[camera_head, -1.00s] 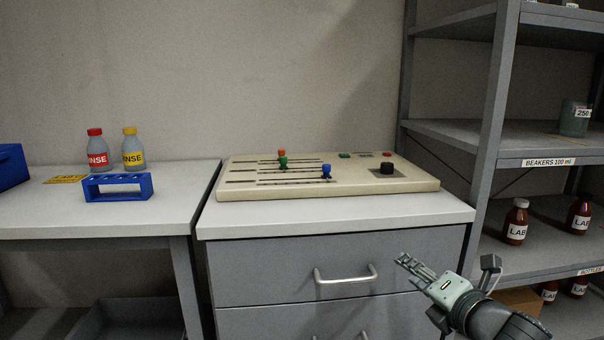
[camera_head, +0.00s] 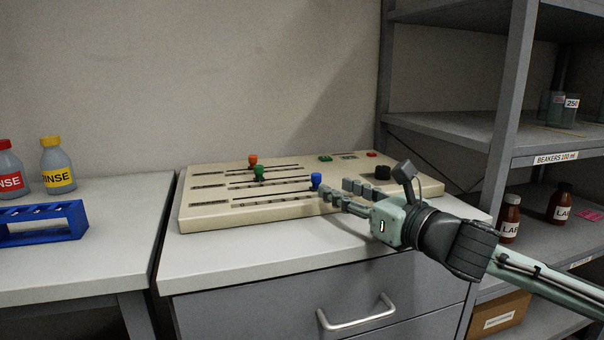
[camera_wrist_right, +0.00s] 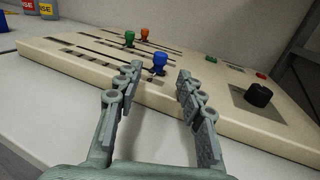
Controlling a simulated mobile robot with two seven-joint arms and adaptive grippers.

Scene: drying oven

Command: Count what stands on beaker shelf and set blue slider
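A beige control panel (camera_head: 215,212) lies on the grey cabinet top, with orange (camera_head: 253,160), green (camera_head: 259,173) and blue (camera_head: 316,181) slider knobs in slots. The blue knob is right of the other two, in the front slot. My right gripper (camera_head: 344,194) is open just right of the blue knob. In the right wrist view the blue knob (camera_wrist_right: 160,62) stands ahead of the parted fingers (camera_wrist_right: 158,85), apparently not held. On the shelf labelled beakers 100 ml (camera_head: 556,158), glass beakers (camera_head: 553,108) stand at the right; they overlap, one labelled 250. My left gripper is out of view.
A black dial (camera_head: 382,172), a red button (camera_head: 372,154) and green buttons (camera_head: 325,158) are on the panel. A blue rack (camera_head: 42,236) and two rinse bottles (camera_head: 57,166) stand on the left table. Brown bottles (camera_head: 509,218) stand on the lower shelf.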

